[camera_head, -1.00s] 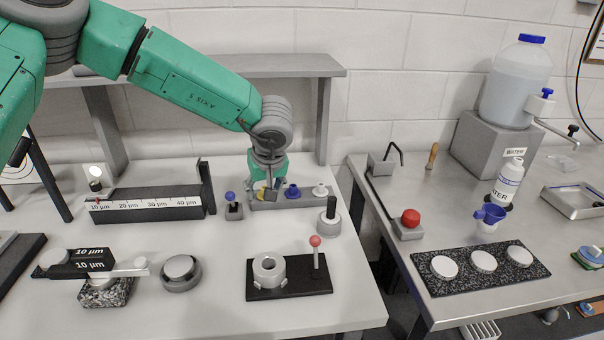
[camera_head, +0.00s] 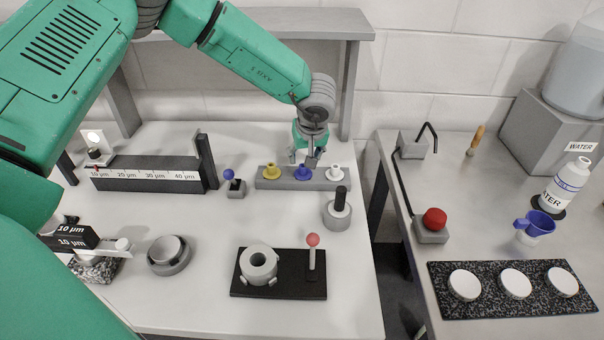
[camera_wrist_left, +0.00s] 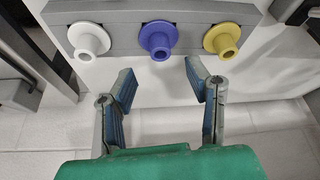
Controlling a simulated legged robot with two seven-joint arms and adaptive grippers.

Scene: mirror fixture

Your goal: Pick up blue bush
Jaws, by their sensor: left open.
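The blue bush (camera_head: 303,173) sits in the middle of the grey holder (camera_head: 262,183), between a yellow bush (camera_head: 271,171) and a white bush (camera_head: 334,173). My left gripper (camera_head: 307,158) points down just behind and above the blue bush, open and empty. In the left wrist view, the blue bush (camera_wrist_left: 158,40) is flanged with a round hollow stem. It lies beyond the spread fingertips (camera_wrist_left: 160,70), roughly centred between them, and is not between the fingers. The white bush (camera_wrist_left: 88,40) and the yellow bush (camera_wrist_left: 222,40) flank it there. My right gripper is not seen.
A blue-knobbed switch (camera_head: 235,186) stands left of the holder, and a grey stand with a black post (camera_head: 338,209) stands in front at right. A black fixture plate (camera_head: 240,287) lies nearer. White table is clear between them. A shelf (camera_head: 350,25) rises behind.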

